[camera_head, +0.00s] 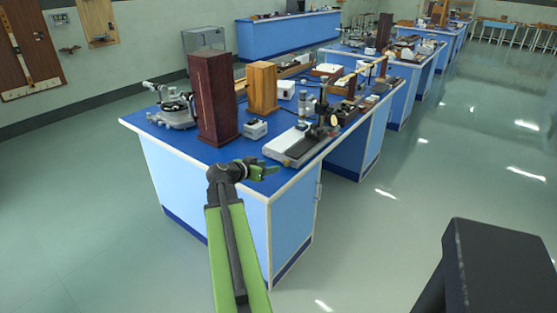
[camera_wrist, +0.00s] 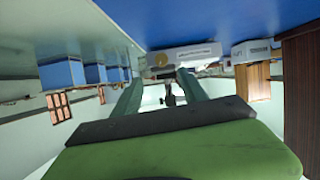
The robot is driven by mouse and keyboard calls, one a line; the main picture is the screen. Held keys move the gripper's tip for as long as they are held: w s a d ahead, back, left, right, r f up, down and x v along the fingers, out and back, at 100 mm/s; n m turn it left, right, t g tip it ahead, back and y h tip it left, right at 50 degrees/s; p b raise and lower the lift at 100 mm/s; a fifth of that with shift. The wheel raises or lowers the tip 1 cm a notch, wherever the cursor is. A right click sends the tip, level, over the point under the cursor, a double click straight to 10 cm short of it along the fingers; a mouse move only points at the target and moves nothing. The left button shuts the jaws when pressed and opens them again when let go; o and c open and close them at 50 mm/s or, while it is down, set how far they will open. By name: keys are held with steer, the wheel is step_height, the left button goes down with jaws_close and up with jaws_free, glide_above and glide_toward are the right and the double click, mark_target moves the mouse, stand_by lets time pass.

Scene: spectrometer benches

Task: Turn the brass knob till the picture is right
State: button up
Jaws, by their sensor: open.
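The brass knob (camera_wrist: 161,60) shows in the wrist view as a small round disc on the end face of a pale grey instrument (camera_wrist: 198,53). In the head view this instrument (camera_head: 290,147) is a long, low, white-and-grey unit at the near corner of the blue bench; I cannot make out the knob there. My gripper (camera_head: 268,171) is in front of the bench's near edge, a little short of the instrument. In the wrist view its two fingers (camera_wrist: 160,82) are apart and empty, and the knob lies beyond them, untouched. No readable picture or screen shows.
A tall dark wooden box (camera_head: 213,98), a lighter wooden box (camera_head: 262,88) and a small grey box (camera_head: 255,129) stand left of the instrument. A black stand (camera_head: 322,120) is close behind it. The floor (camera_head: 410,220) right of the bench is clear.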

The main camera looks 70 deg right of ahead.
steer(key=p+v, duration=0.1)
steer(key=v, duration=0.4)
steer(key=shift+w+a+r, duration=0.1)
steer(key=shift+a, duration=0.3)
steer(key=n+g+b, duration=0.1)
steer(key=b, duration=0.6)
glide_toward(285, 163)
steer(key=x, duration=0.9)
steer(key=shift+d, duration=0.1)
steer(key=shift+p, duration=0.3)
steer(key=shift+c, duration=0.4)
jaws_close()
